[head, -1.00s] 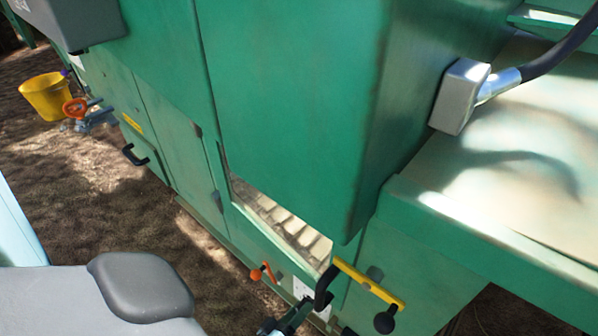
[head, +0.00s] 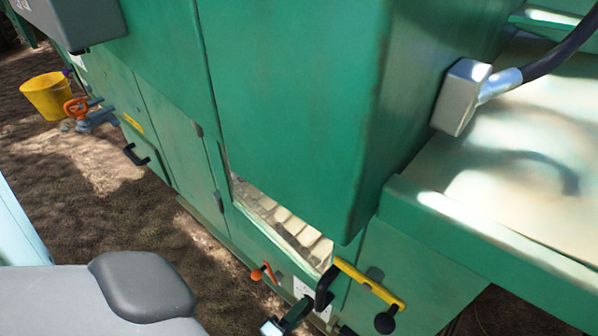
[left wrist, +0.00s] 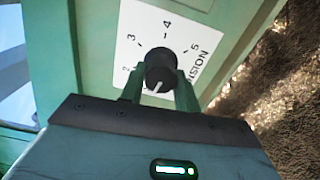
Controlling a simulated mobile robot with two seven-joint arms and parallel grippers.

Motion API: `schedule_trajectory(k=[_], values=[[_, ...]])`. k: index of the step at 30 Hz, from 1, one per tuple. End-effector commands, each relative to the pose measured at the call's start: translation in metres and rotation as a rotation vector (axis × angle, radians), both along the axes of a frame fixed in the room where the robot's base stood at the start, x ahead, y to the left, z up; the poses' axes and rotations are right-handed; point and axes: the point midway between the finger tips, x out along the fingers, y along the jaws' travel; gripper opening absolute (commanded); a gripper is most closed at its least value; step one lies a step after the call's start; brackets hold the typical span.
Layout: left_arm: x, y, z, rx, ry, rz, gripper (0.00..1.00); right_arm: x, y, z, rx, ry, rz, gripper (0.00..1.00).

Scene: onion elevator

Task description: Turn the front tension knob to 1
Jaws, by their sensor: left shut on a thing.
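The black tension knob (left wrist: 160,70) sits on a white dial plate (left wrist: 183,40) in the left wrist view. The numbers 2, 3, 4 and 5 and the letters "SION" show around it. The knob's white pointer line faces down, toward my gripper's body. The 1 mark is hidden. My left gripper (left wrist: 160,84) is shut on the knob, with one green finger on each side. In the head view my left gripper (head: 296,312) shows partly at the bottom edge, in front of the white plate (head: 303,289). My right gripper is not in view.
A yellow bar with black knobs (head: 368,281) and an orange handle (head: 264,271) stick out near the gripper. The green machine (head: 290,100) fills the middle. A yellow bucket (head: 48,96) stands on open dirt ground at the far left.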

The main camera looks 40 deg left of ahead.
Motion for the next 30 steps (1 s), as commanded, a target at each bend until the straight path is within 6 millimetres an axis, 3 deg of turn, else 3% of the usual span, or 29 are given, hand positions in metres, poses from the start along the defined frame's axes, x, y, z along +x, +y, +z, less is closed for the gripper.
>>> schedule_trajectory(k=[17,18,22,30], values=[[-0.0007,-0.0006,-0.0006,-0.029,-0.001,-0.002,0.09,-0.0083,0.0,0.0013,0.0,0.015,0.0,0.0],[-0.0007,-0.0006,-0.0006,-0.029,-0.001,-0.002,0.37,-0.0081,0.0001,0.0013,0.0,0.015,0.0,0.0],[-0.0006,-0.0005,-0.0005,-0.029,-0.001,-0.001,0.53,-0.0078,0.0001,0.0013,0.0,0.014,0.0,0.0],[-0.0008,-0.0003,-0.0003,-0.029,-0.001,0.0,0.53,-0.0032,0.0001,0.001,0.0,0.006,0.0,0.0]])
